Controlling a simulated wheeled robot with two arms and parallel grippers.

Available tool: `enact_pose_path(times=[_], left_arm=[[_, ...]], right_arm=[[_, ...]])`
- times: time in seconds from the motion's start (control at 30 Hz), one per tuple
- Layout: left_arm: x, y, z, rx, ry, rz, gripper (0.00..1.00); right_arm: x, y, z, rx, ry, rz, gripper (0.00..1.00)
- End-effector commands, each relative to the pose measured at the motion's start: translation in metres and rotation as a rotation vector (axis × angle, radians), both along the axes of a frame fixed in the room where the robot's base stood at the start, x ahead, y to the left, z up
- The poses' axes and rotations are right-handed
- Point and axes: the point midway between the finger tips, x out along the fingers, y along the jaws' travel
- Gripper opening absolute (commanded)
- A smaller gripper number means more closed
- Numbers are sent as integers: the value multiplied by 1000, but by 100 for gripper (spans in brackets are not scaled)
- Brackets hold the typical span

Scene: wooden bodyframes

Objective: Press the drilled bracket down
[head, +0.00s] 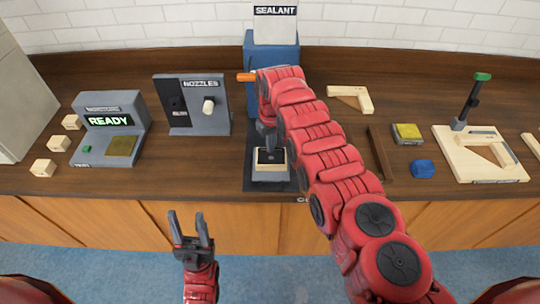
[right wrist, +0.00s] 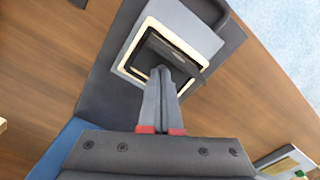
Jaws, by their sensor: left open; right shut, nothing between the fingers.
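My right gripper (head: 268,146) is shut and empty, pointing down over the grey block (head: 271,175) in front of the blue sealant stand. On that block a dark flat piece (head: 266,156) sits inside a cream edge. In the right wrist view the shut fingers (right wrist: 172,74) reach the dark piece (right wrist: 150,56) and overlap it; I cannot tell whether they touch. The grey block (right wrist: 187,18) shows around it. I cannot make out drilled holes, so I cannot be sure this piece is the drilled bracket. My left gripper (head: 191,222) is open and empty in front of the counter.
The blue sealant stand (head: 252,58) rises behind the block. A nozzle holder (head: 216,121), a READY moisture unit (head: 95,150) and wooden blocks stand left. An L-shaped wooden piece (head: 362,99), dark strip (head: 380,153), yellow-topped block (head: 407,133), blue lump (head: 422,169) and clamp board (head: 455,158) lie right.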

Motion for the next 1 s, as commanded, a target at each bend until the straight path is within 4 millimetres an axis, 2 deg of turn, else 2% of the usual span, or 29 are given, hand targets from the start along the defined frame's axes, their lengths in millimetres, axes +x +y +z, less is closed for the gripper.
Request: enact_pose_path(times=[0.03,0.17,0.6,1.0], left_arm=[[0,0,8,0,0,0,50],[0,0,18,0,0,0,50],[0,0,34,0,0,0,50],[0,0,35,0,0,0,50]], right_arm=[[1,0,9,0,-2,-1,0],[1,-1,21,0,-2,-1,0],[2,0,59,2,-7,0,0],[1,0,63,1,-3,0,0]])
